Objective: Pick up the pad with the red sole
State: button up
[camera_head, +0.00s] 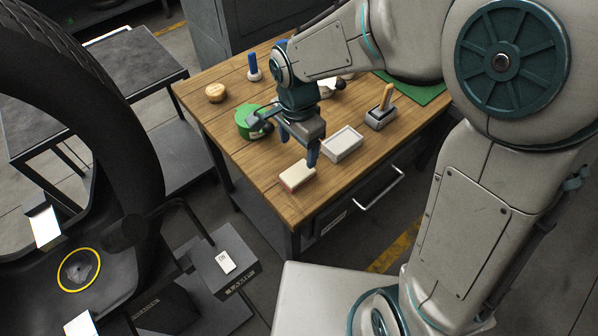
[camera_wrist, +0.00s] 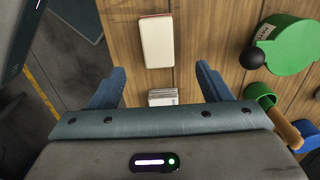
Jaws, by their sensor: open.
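The pad with the red sole (camera_head: 297,176) lies on the wooden bench top near its front edge in the head view. It has a cream body with a thin red strip along its lower edge. In the wrist view the pad (camera_wrist: 157,42) lies beyond the fingertips, roughly centred between them, with red along its far edge and side. My gripper (camera_head: 298,147) is open and points down above the bench, just behind the pad in the head view. In the wrist view my gripper (camera_wrist: 160,70) has both blue fingers spread, with nothing held between them.
A white tray (camera_head: 342,144) stands right of the pad, and a grey holder (camera_head: 379,118) with a wooden handle is beyond it. A green round container (camera_head: 249,122) stands behind, left of my gripper. A small pale striped item (camera_wrist: 163,97) shows between the fingers. A large tyre (camera_head: 118,110) is at left.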

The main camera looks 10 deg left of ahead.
aim_at(298, 173)
notch_tip(298, 173, down, 4)
jog(key=shift+r, duration=0.1)
jog(key=shift+s+f+p, duration=0.15)
jog(key=shift+f+p, duration=0.1)
jog(key=shift+f, duration=1.2)
jog(key=shift+s+f+p, duration=0.1)
jog(key=shift+f+p, duration=0.1)
jog(key=shift+f, duration=1.2)
jog(key=c, duration=1)
